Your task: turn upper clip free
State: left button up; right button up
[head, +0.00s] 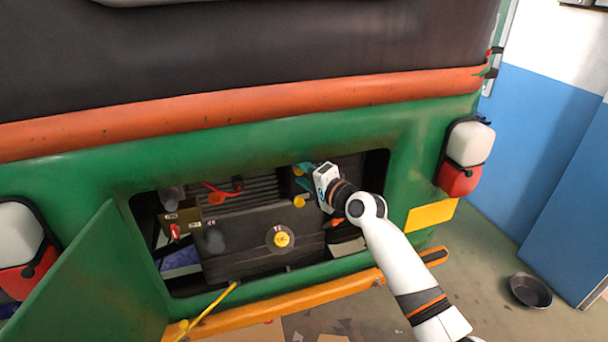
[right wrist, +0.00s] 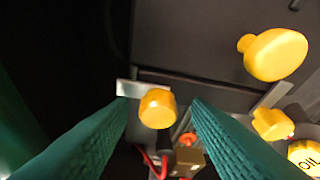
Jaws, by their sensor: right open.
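The upper yellow clip (head: 298,170) is at the upper right of the open engine bay. In the right wrist view the yellow clip head (right wrist: 157,108) shows between my fingertips, in front of a metal strip. My right gripper (head: 304,177) is open, its teal fingers pointing left into the bay; it also shows in the right wrist view (right wrist: 160,103). Its fingers lie on either side of the clip with gaps; whether the tips reach its depth I cannot tell. A lower yellow clip (head: 299,202) sits below. My left gripper is out of view.
A yellow oil cap (head: 281,239) is below the clips on the dark engine cover. A green flap (head: 92,275) hangs open at the left. The orange bumper (head: 318,293) runs below the opening. A dark bowl (head: 530,290) lies on the floor at right.

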jog(key=shift+s+d, duration=0.1)
jog(key=f+b+v, duration=0.1)
jog(key=b+v, duration=0.2)
jog(key=v, duration=0.8)
jog(key=shift+s+d+r, duration=0.2)
jog(key=shift+s+r, duration=0.1)
jog(key=shift+r, duration=0.2)
